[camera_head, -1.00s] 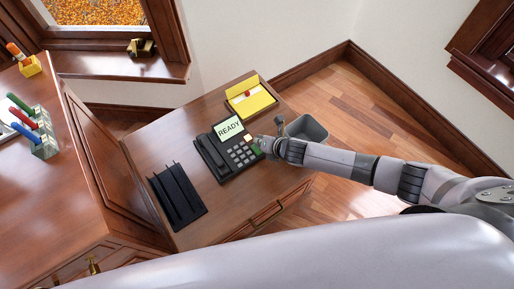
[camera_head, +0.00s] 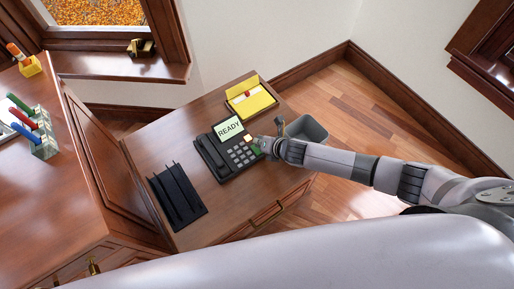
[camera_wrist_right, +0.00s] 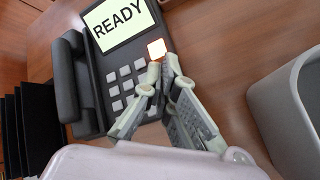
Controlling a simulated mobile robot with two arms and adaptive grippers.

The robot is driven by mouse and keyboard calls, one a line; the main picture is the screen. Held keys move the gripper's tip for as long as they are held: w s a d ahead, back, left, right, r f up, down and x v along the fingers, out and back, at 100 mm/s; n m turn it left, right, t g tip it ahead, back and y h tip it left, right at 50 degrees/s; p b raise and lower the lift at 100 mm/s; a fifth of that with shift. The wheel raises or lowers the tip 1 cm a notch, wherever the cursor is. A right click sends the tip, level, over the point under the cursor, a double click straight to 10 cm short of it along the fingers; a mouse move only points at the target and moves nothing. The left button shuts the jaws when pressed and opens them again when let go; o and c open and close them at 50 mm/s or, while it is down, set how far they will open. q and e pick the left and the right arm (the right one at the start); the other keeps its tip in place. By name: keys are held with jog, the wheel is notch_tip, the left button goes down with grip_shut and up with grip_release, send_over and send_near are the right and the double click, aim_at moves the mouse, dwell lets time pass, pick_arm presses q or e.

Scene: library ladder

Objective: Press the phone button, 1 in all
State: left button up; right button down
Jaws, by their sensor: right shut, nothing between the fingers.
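The black desk phone (camera_head: 213,158) stands on the small wooden desk, its screen (camera_head: 229,128) reading READY. It also shows in the right wrist view, with its handset (camera_wrist_right: 75,82), grey keys (camera_wrist_right: 125,88) and a lit pale button with orange edges (camera_wrist_right: 156,50). My right gripper (camera_head: 262,144) is at the phone's right edge, shut and empty. In the wrist view its fingertips (camera_wrist_right: 165,68) are just below the lit button; I cannot tell whether they touch it. The gripper hides part of the lower right keypad. My left gripper is not in view.
A black file rack (camera_head: 176,196) stands left of the phone. A yellow note box (camera_head: 250,101) is behind it. A grey bin (camera_head: 308,130) is right of the desk, near my gripper. A larger wooden desk (camera_head: 45,200) is at the left.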

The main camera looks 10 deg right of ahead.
jog(key=shift+f, duration=0.4)
jog(key=shift+f+b, duration=0.4)
jog(key=shift+f, duration=0.05)
dwell(0.5)
dwell(0.3)
jog(key=shift+r+p, duration=0.9)
jog(key=shift+p, duration=0.05)
notch_tip(320, 180, up, 5)
jog(key=p, duration=0.5)
jog(key=shift+r, duration=0.1)
dwell(0.4)
